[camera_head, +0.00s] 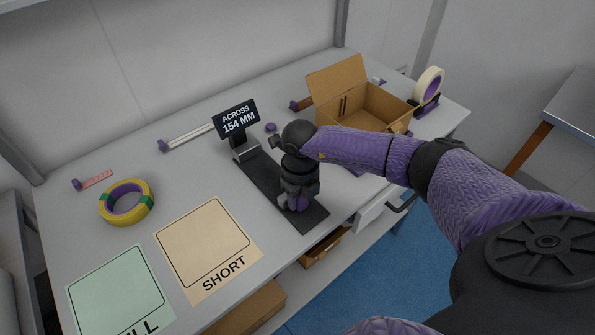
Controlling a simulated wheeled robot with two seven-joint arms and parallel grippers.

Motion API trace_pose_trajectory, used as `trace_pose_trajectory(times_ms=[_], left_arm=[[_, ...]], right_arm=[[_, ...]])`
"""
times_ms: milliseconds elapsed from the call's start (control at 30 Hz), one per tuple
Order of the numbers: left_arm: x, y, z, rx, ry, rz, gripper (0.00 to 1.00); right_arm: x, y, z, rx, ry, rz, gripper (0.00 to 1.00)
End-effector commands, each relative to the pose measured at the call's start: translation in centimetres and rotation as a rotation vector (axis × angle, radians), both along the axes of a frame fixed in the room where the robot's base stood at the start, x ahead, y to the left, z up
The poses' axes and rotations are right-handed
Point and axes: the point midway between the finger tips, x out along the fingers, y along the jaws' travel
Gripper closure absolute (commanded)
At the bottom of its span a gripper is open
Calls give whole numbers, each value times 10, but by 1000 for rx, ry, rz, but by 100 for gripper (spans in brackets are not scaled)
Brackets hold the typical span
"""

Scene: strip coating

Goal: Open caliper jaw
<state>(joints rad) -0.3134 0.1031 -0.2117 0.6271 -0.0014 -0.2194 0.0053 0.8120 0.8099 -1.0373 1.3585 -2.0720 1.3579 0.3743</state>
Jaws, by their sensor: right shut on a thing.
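The caliper (262,183) is a long dark bar lying on the table, running from the upper left to the lower right. Its upright display (237,120) reads "ACROSS 154 MM", with a grey fixed block (244,150) at its foot. My right gripper (296,204) points down over the near half of the bar. It is shut on what seems to be the caliper's sliding jaw, which the gripper mostly hides. The bar between the fixed block and my gripper looks empty. My left gripper is not in view.
A tan SHORT mat (207,242) and a green mat (118,287) lie at the front left. A yellow-green tape roll (126,221) lies at left. Strips (190,137) lie towards the back. An open cardboard box (352,107) and a cream tape roll (428,86) stand at the back right.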

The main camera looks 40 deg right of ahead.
Motion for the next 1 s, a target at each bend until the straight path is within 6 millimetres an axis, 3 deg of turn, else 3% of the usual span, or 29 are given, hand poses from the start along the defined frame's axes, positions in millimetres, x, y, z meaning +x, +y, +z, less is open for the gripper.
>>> trace_pose_trajectory(times_ms=[100, 133, 300, 600, 900, 1000], left_arm=[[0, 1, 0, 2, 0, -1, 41], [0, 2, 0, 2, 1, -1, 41], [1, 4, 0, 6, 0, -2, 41], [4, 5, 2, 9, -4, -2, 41], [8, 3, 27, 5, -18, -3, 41], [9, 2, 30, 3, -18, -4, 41]], right_arm=[[1, -1, 1, -1, -3, -2, 100], [1, -1, 1, -1, -3, -2, 54], [1, 0, 0, 0, -3, -1, 21], [1, 0, 5, 0, -3, -1, 21], [2, -1, 78, -1, -6, 0, 21], [1, 0, 93, 0, -4, 0, 21]])
